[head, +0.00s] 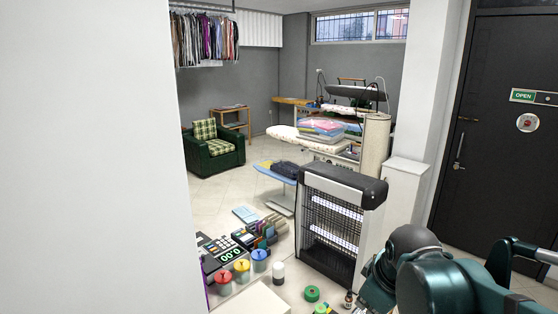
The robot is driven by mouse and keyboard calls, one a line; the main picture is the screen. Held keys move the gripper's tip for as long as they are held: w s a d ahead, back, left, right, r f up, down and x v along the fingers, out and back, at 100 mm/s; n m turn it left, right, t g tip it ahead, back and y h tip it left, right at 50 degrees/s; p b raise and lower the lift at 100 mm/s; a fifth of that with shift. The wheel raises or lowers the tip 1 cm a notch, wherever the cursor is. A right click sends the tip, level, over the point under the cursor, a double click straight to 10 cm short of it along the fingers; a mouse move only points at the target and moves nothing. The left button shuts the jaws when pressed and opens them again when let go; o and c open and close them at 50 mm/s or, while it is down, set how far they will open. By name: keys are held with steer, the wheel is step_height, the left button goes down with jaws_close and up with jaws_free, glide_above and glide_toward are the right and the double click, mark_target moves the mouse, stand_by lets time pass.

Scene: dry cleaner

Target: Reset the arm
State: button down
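My arm (440,275) reaches in from the lower right corner in the head view. It is dark teal with a rounded grey joint, bent in front of the black door side of the room. My gripper's fingers do not show; the nearest arm links hide what lies beyond them or the picture edge cuts it off. I cannot see anything held.
A black-framed insect lamp (331,222) stands just left of my arm. Nearby are a small bottle (348,300), a green round container (312,294), colored-lid jars (242,270) and a cash register (222,250). A white wall (90,150) fills the left. A black door (500,130) stands right.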

steer(key=s+m+t, duration=0.2)
steer(key=s+m, duration=0.6)
steer(key=shift+r+m, duration=0.15)
steer(key=shift+m, duration=0.15)
